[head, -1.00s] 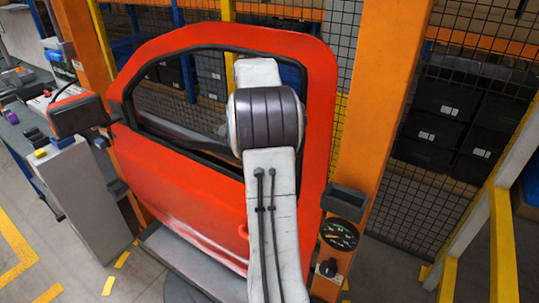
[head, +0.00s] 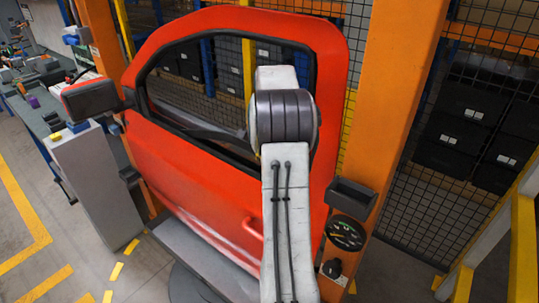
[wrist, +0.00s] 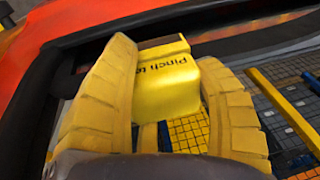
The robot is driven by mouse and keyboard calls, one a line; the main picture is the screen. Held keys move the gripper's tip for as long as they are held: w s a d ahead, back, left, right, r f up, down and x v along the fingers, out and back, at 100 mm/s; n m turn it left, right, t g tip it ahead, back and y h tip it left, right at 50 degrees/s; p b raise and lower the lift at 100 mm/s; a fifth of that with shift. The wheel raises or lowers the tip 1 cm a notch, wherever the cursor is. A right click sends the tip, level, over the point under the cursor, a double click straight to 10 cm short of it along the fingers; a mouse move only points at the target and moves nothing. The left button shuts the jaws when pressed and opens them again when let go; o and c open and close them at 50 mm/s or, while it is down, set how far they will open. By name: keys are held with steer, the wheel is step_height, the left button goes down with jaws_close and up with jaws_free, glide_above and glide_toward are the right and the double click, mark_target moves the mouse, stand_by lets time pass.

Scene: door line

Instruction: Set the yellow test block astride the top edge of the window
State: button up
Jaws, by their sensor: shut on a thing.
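My gripper (wrist: 168,62) has two ribbed yellow fingers, shut on the yellow test block (wrist: 170,88) in the wrist view. The block has dark lettering on its upper face and a dark strip at its far end. The red door (head: 200,190) stands in front of me in the head view, with a black-framed window (head: 222,85). My arm crosses the right part of the window and hides my gripper and the block there. In the wrist view the dark window frame (wrist: 62,62) lies beyond the fingers. I cannot tell whether the block touches anything besides the fingers.
An orange post (head: 385,110) stands close right of the door, with a dark tray (head: 350,195) and a gauge (head: 346,233). A mirror (head: 90,98) juts out left, above a grey cabinet (head: 95,185). Wire mesh is behind. Floor shows at lower left.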

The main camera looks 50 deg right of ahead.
steer(key=shift+f, duration=0.4)
steer(key=shift+s+a+f+b, duration=0.1)
steer(key=shift+a+f+b, duration=0.05)
steer(key=shift+f+b, duration=0.15)
steer(key=o, duration=1.4)
steer(key=shift+f, duration=0.1)
steer(key=shift+c, duration=0.2)
steer(key=shift+r, duration=0.2)
